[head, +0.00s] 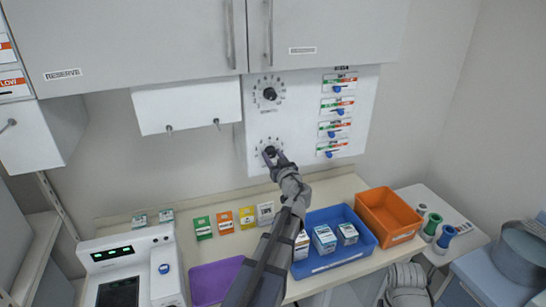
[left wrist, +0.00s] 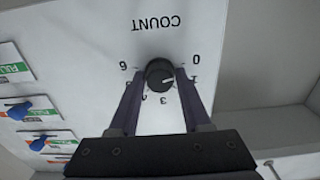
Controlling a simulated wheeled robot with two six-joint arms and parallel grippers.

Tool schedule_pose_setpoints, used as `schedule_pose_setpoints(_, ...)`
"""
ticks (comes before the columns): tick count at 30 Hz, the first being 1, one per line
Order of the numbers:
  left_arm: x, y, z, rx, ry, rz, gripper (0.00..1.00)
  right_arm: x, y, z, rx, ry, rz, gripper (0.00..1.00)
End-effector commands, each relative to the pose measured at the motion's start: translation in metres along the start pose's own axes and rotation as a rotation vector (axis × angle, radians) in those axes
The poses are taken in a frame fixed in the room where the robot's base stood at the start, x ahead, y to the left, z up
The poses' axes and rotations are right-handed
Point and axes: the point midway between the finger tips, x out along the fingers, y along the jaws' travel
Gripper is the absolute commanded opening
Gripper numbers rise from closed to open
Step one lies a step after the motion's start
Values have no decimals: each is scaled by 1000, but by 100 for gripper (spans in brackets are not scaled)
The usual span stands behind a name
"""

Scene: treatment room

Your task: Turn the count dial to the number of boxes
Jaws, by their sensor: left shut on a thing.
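The count dial (head: 270,151) is a small black knob low on the white wall panel, ringed by numbers. In the left wrist view the black knob (left wrist: 160,72) shows up close, with the word COUNT upside down above it. My left gripper (head: 273,158) is shut on the knob, one finger on each side. A pale mark on the knob points right and slightly down, near the 1; the exact number is unclear. A blue tray (head: 334,263) holds white-and-blue boxes (head: 324,239).
Cabinets (head: 130,40) hang above. An orange bin (head: 389,213), a purple tray (head: 214,281) and a white device (head: 131,266) take up the counter.

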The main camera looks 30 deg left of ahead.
Motion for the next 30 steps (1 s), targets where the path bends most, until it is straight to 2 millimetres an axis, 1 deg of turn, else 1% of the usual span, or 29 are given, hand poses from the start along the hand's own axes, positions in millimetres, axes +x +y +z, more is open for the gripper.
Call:
schedule_pose_setpoints(8, 0, 0, 0, 14, 0, 0, 0, 0, 0, 0, 0, 0, 0, 0)
schedule_pose_setpoints(14, 0, 0, 0, 96, 0, 0, 0, 0, 0, 0, 0, 0, 0, 0)
schedule_pose_setpoints(20, 0, 0, 0, 257, 0, 0, 0, 0, 0, 0, 0, 0, 0, 0)
schedule_pose_setpoints(30, 0, 0, 0, 581, 0, 0, 0, 0, 0, 0, 0, 0, 0, 0)
